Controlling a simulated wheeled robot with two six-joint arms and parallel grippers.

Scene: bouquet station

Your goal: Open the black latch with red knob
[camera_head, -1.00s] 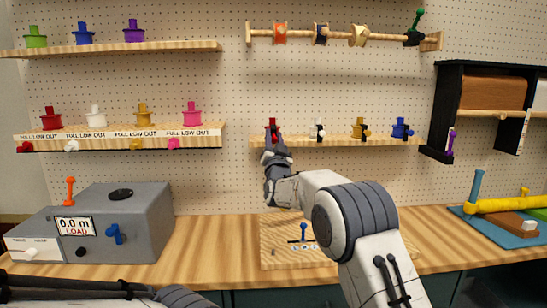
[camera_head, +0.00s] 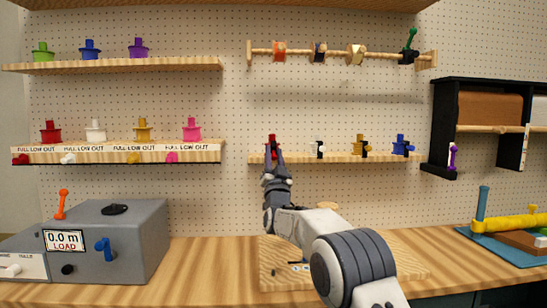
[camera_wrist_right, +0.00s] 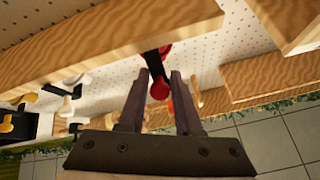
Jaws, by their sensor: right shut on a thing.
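The black latch with red knob is at the left end of the middle right shelf. In the right wrist view its red knob (camera_wrist_right: 160,89) sits between the two fingers, with the black part (camera_wrist_right: 155,62) behind it. In the head view the red piece (camera_head: 272,140) shows just above the fingertips, and the rest is hidden. My right gripper (camera_head: 273,158), also in the right wrist view (camera_wrist_right: 160,88), is shut on the red knob. My left gripper is out of view.
The same shelf (camera_head: 338,157) bears similar latches with white (camera_head: 320,149), yellow (camera_head: 361,146) and blue (camera_head: 402,146) parts to the right. A rail with spools (camera_head: 338,52) hangs above. A grey load box (camera_head: 120,230) stands at left on the wooden bench.

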